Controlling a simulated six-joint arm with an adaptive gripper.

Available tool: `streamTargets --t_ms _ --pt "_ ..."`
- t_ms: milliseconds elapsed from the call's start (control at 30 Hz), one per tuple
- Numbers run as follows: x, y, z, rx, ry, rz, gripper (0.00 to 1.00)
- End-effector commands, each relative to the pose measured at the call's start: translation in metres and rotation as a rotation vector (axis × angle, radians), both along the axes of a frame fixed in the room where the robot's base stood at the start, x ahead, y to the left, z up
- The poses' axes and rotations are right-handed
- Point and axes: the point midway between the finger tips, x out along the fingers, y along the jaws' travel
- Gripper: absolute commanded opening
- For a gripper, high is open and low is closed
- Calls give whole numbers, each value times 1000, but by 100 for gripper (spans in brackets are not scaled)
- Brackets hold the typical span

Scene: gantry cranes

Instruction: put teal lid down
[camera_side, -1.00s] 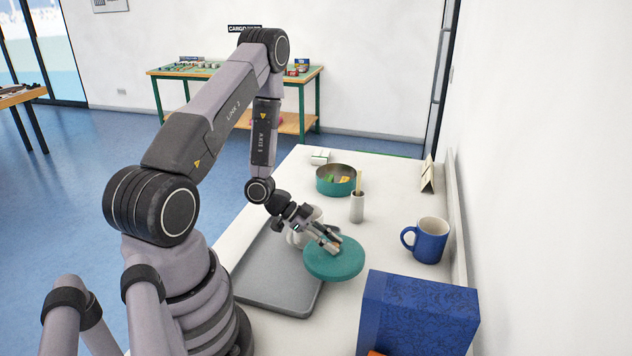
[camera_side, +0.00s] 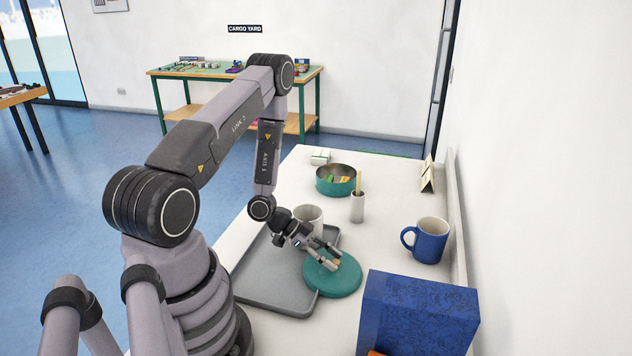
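The teal lid (camera_side: 332,284) is a round disc with a small wooden knob (camera_side: 337,262) on top. It lies low at the right edge of the grey tray (camera_side: 272,286), looking nearly flat. Its left side overlaps the tray's rim in the picture; I cannot tell whether it touches the rim. My gripper (camera_side: 337,259) is just above the lid, with its fingers spread on either side of the knob. The fingers look apart from the knob. A teal pot (camera_side: 322,186) without a cover stands farther back on the white table (camera_side: 380,180).
A white mug (camera_side: 308,214) stands behind my gripper. A white cup with sticks (camera_side: 357,208) stands near the pot. A blue mug (camera_side: 428,242) is at right, and a large blue box (camera_side: 415,315) is in front. The table is clear between lid and blue mug.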

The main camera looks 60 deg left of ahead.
Motion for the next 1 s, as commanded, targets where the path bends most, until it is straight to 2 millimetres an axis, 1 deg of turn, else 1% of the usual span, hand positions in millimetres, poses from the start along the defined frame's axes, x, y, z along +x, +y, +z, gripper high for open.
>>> streamTargets --t_ms 33,67,367,500,567,800,1000 --pt "0 0 0 0 0 0 44" --pt "0 0 0 0 0 0 48" --pt "0 0 1 0 0 0 48" --pt "-1 2 12 1 -1 1 48" --pt "-7 9 17 1 -1 5 48" --pt "-40 42 48 3 -3 7 48" --pt "-60 63 68 2 -2 3 48"
